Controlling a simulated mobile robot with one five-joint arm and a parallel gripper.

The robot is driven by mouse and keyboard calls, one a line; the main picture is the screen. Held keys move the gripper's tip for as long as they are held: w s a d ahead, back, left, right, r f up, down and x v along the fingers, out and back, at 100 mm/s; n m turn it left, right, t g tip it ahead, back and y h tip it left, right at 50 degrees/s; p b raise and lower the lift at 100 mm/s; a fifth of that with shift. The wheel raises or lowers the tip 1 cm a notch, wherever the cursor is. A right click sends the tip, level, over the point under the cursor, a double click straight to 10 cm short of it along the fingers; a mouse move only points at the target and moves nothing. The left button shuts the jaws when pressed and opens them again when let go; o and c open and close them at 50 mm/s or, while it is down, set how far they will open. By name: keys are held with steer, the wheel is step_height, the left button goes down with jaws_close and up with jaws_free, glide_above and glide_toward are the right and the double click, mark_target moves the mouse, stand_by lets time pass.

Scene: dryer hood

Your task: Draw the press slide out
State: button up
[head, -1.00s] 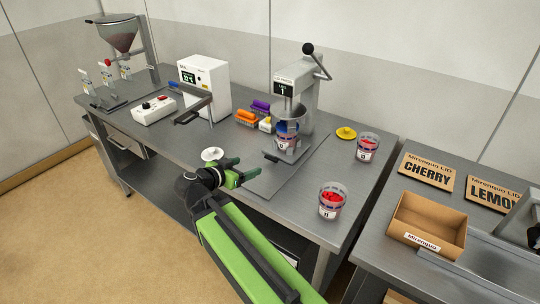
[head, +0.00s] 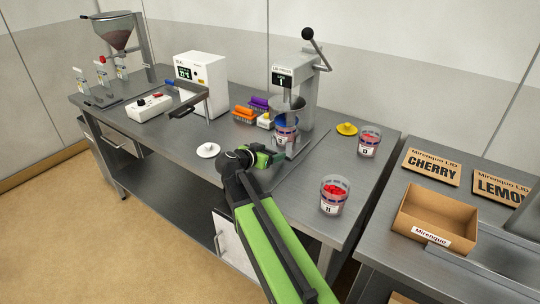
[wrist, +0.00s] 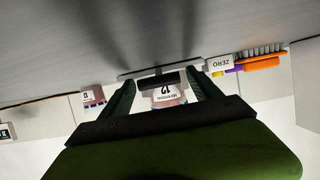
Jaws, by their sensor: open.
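The press (head: 296,85) is a grey stand with a black-knobbed lever, near the back of the table. Its slide (head: 297,149) is a flat plate under the press head, with a jar (head: 285,133) standing on it. My gripper (head: 275,156) is at the front end of the slide, low over the table. In the wrist view the dark slide handle (wrist: 160,81) lies between my open fingers (wrist: 161,84), the jar (wrist: 166,96) right behind it. I cannot tell whether either finger touches the handle. In the head view my gripper hides the handle.
Jars with red contents stand at the right (head: 334,194) and back right (head: 368,142). Table front is mostly clear.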

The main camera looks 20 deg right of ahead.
steer(key=shift+c, duration=0.2)
jaws_close()
stand_by(0.3)
